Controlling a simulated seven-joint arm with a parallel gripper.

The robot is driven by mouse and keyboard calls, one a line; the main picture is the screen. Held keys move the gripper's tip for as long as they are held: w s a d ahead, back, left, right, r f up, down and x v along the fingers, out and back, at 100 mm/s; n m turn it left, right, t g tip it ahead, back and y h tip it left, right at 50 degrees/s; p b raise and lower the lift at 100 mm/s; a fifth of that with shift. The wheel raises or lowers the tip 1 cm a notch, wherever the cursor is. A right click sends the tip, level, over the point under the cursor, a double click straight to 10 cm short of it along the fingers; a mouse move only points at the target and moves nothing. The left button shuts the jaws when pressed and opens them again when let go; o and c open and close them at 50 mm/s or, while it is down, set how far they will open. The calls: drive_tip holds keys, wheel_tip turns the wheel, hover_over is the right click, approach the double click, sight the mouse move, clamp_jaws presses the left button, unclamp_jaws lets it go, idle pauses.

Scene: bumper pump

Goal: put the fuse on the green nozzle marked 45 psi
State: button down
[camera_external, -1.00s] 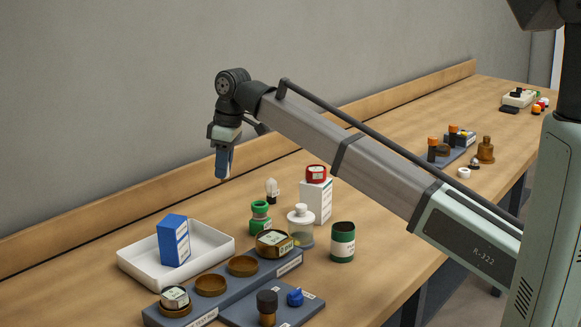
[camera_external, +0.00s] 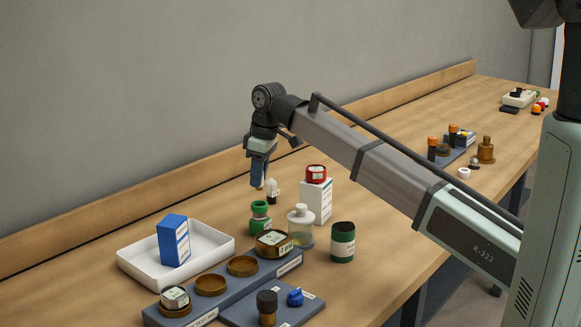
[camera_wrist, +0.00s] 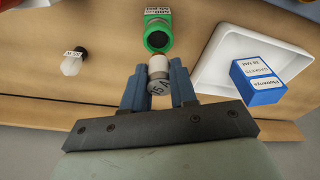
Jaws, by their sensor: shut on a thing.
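My gripper (camera_wrist: 160,85) is shut on the fuse (camera_wrist: 158,68), a small pale cylinder with a grey end marked "15 A" in the wrist view. In the external view my gripper (camera_external: 257,184) hangs above the table, behind the green nozzle; the fuse is mostly hidden there. The green nozzle (camera_external: 260,217) stands upright on the table.
A small white-and-black bulb-like piece (camera_external: 271,190) stands close by the gripper. A white tray (camera_external: 130,262) holds a blue box (camera_external: 173,240). A white box (camera_external: 316,203) with a red-topped piece, a clear jar (camera_external: 300,228) and a green can (camera_external: 342,242) crowd the nozzle's right side.

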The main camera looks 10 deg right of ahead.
drive_tip(key=shift+f, duration=1.8)
drive_tip(key=shift+f, duration=0.2)
drive_tip(key=c, duration=0.9)
unclamp_jaws()
drive_tip(key=shift+r, duration=0.1)
wheel_tip(320, 180, up, 12)
drive_tip(key=d, duration=0.1)
drive_tip(key=shift+s+d, duration=0.35)
